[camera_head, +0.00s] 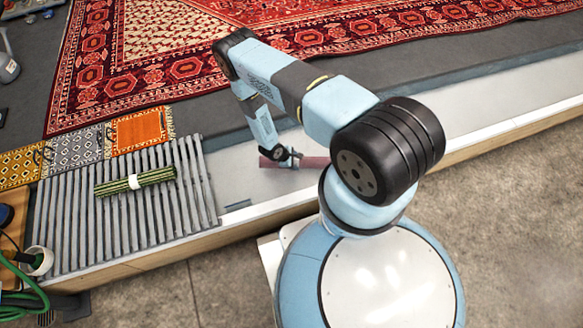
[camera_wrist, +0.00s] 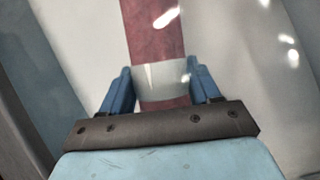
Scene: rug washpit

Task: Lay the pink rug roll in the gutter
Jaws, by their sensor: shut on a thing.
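The pink rug roll (camera_head: 315,162) lies level, low in or just above the pale gutter (camera_head: 475,110). I cannot tell whether it touches the gutter floor. My gripper (camera_head: 288,157) is shut on the roll near its middle, from above. In the wrist view, the roll (camera_wrist: 153,32) runs up from between the blue fingers of my gripper (camera_wrist: 160,76), which sit on both sides of its white band (camera_wrist: 164,78). The pale, shiny gutter floor (camera_wrist: 240,70) shows on both sides of the roll. My arm hides part of the gutter in the head view.
A slatted grate (camera_head: 80,225) covers the gutter's left end, with a green striped roll (camera_head: 115,187) on it. Small rugs (camera_head: 138,130) and a large red rug (camera_head: 85,75) lie behind. A green hose (camera_head: 25,300) is at lower left. The gutter is clear towards the right.

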